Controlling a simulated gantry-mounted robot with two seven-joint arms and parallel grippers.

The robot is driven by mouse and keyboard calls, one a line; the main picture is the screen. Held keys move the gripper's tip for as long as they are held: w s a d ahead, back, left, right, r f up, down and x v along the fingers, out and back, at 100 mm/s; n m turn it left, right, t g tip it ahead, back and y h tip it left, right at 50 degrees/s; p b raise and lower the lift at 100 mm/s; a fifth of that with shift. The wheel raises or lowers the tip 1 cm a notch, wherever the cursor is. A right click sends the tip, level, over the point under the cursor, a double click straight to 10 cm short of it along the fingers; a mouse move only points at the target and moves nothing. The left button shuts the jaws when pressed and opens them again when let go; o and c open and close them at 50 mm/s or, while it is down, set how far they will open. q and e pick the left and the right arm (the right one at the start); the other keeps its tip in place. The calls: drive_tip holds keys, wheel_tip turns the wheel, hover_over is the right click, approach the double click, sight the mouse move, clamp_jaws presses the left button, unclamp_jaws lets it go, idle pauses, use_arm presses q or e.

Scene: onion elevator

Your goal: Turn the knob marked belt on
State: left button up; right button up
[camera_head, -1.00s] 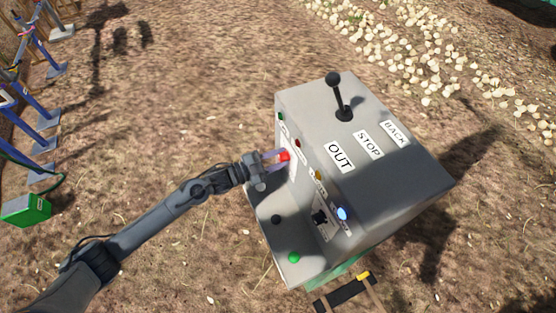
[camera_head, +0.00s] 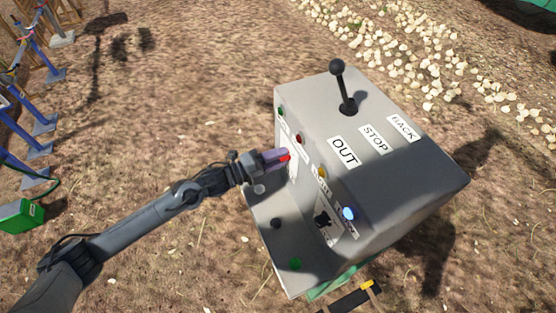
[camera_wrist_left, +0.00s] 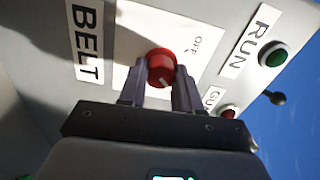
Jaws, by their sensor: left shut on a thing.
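The red knob (camera_wrist_left: 161,67) sits on a white plate beside the BELT label (camera_wrist_left: 86,42) in the left wrist view. A small OFF mark is printed on the plate, and a pale line shows on the knob's lower edge. My left gripper (camera_wrist_left: 158,88) is shut on the knob, one finger on each side. In the head view the left gripper (camera_head: 276,157) reaches from the left to the red knob (camera_head: 285,157) on the grey control box (camera_head: 405,170). The BELT label is not readable there. My right gripper is not in view.
A black lever (camera_head: 341,85) stands on the box top near the OUT, STOP and BACK labels. A green RUN button (camera_wrist_left: 273,54) and a red button (camera_wrist_left: 228,112) are near the knob. A lit blue lamp (camera_head: 348,213) and a black switch (camera_head: 321,220) sit lower.

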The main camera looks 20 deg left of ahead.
use_arm(q)
drive_tip(key=shift+m, duration=0.5)
drive_tip(key=o, duration=1.1)
drive_tip(key=shift+c, duration=0.2)
drive_tip(key=shift+s+a, duration=0.1)
drive_tip(key=v, duration=1)
drive_tip(key=shift+s+a, duration=0.2)
